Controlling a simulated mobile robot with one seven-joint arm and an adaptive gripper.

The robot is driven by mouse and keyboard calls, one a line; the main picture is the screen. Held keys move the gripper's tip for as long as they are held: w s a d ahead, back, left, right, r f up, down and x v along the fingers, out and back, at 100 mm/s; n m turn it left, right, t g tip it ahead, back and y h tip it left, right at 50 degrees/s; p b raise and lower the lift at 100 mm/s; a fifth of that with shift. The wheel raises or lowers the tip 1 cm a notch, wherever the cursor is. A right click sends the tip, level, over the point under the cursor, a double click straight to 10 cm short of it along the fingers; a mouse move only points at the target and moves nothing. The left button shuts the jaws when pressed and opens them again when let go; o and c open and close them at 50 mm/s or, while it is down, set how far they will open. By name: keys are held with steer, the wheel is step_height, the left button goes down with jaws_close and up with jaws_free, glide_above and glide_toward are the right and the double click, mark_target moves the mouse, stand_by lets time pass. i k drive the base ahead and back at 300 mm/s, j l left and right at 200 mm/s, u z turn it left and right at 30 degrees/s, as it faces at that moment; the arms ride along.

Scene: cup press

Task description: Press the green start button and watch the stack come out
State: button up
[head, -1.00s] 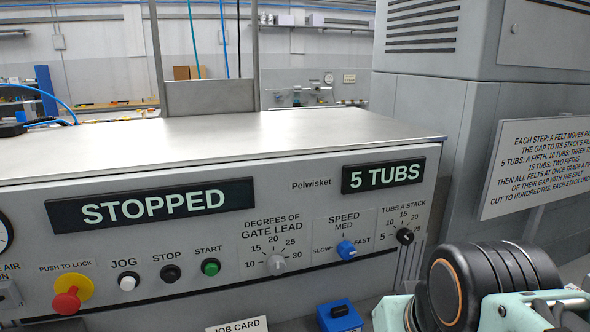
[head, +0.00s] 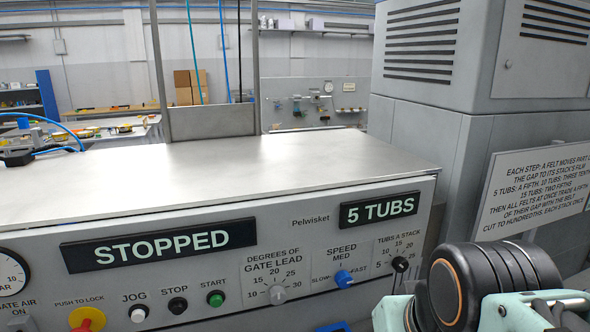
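The green start button (head: 215,299) sits on the grey control panel, right of the black stop button (head: 177,306) and the white jog button (head: 138,313). A display (head: 160,245) reads STOPPED. A second display (head: 380,210) reads 5 TUBS. My arm shows at the lower right, in front of the machine and well right of the start button. Its fingertips are not visible. No tub stack shows.
A red push-to-lock knob (head: 82,326) on yellow is cut by the bottom edge. Gate lead, speed (head: 343,279) and tubs-a-stack (head: 400,264) dials line the panel. The machine's metal top (head: 250,170) is bare. A grey cabinet (head: 430,120) and a text sign (head: 530,190) stand right.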

mark_target(216, 301)
steer(key=j+u, duration=0.55)
steer(key=k+l+u, duration=0.2)
steer(key=i+j+z, duration=0.15)
steer(key=j, duration=0.25)
